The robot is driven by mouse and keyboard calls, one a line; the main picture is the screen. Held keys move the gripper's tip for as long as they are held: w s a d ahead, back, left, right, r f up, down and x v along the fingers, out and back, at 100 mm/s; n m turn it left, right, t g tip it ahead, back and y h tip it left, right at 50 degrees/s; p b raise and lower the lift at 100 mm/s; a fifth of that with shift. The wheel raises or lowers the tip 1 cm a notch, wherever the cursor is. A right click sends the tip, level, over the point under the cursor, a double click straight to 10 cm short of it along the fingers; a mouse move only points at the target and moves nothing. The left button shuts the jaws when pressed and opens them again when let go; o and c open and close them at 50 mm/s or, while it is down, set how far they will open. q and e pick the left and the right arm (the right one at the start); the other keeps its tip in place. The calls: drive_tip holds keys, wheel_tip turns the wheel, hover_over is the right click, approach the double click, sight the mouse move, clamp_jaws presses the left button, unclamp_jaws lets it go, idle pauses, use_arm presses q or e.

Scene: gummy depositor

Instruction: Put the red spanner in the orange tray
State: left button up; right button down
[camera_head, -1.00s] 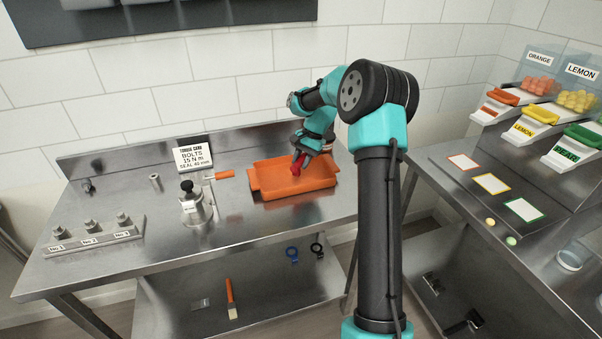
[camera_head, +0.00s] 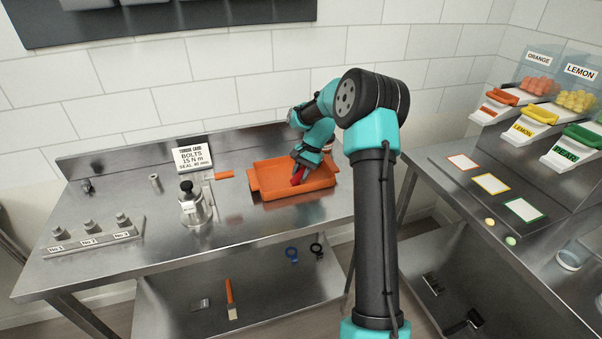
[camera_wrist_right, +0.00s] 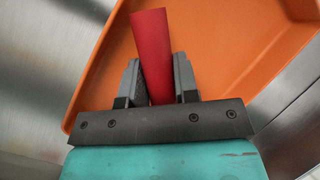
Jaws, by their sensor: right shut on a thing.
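The red spanner (camera_head: 297,175) is held in my right gripper (camera_head: 302,167), over the orange tray (camera_head: 262,194) on the steel bench. In the right wrist view the jaws (camera_wrist_right: 158,80) are shut on the red spanner (camera_wrist_right: 152,45), which sticks out past the fingertips, slightly tilted. The orange tray (camera_wrist_right: 225,50) lies behind it there. I cannot tell whether the spanner touches the tray floor. Part of the spanner is hidden by the gripper. My left gripper is not in view.
Left of the tray are an orange-handled tool (camera_head: 223,175), a metal vessel with a black knob (camera_head: 193,207) and a torque card (camera_head: 194,159). A numbered rack (camera_head: 95,236) stands at the front left. Candy bins (camera_head: 540,118) are at the right.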

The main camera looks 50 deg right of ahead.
drive_tip(key=c, duration=0.9)
unclamp_jaws()
drive_tip(key=shift+o, duration=0.2)
drive_tip(key=v, duration=1.2)
drive_tip(key=shift+w, duration=0.1)
